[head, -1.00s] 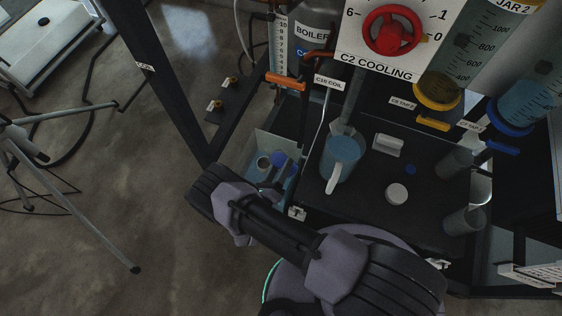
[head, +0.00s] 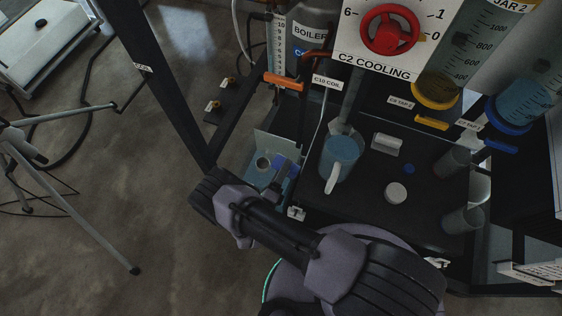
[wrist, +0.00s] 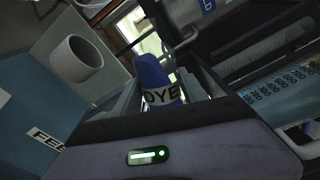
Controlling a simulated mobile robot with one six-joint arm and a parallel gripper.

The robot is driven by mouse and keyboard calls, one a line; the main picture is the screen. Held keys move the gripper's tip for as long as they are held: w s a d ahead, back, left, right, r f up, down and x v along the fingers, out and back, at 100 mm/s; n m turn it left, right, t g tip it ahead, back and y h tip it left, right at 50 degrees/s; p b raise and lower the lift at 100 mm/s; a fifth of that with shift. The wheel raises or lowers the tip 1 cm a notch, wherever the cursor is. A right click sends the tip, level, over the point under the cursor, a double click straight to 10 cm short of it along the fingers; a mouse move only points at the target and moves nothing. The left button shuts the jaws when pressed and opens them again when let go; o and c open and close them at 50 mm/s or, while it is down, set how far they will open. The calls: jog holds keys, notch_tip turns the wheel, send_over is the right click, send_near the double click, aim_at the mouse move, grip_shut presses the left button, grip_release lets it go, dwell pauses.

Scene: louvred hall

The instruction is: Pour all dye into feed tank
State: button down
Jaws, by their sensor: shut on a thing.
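My gripper (head: 279,177) is shut on the dye bottle (head: 279,162), a small blue bottle. In the wrist view the bottle (wrist: 155,80) stands between the fingers, with "DYE" on a white band and a tapered blue top. The feed tank (head: 258,143) is a pale blue box left of the bench. Its round white neck (head: 263,163) is open and lies just left of the bottle, apart from it. The wrist view also shows the neck (wrist: 75,57) and the tank's partly hidden label (wrist: 45,138). That view is rolled, so the bottle's exact tilt is hard to judge. No dye stream shows.
A jug of blue liquid (head: 342,150) stands on the black bench right of my gripper. A white cap (head: 396,192), a white block (head: 387,144) and clear beakers (head: 462,219) are further right. A dark frame post (head: 165,90) rises left of the tank.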

dwell(0.5)
jog(key=shift+f+n, duration=0.1)
jog(key=shift+n, duration=0.2)
jog(key=shift+f+n, duration=0.1)
jog(key=shift+n, duration=0.2)
dwell(0.5)
jog(key=shift+f, duration=0.1)
jog(key=shift+n, duration=0.3)
jog(key=shift+f, duration=0.1)
dwell(0.3)
jog(key=shift+f+n, duration=0.1)
jog(key=shift+n, duration=0.3)
dwell(0.5)
jog(key=shift+n, duration=0.3)
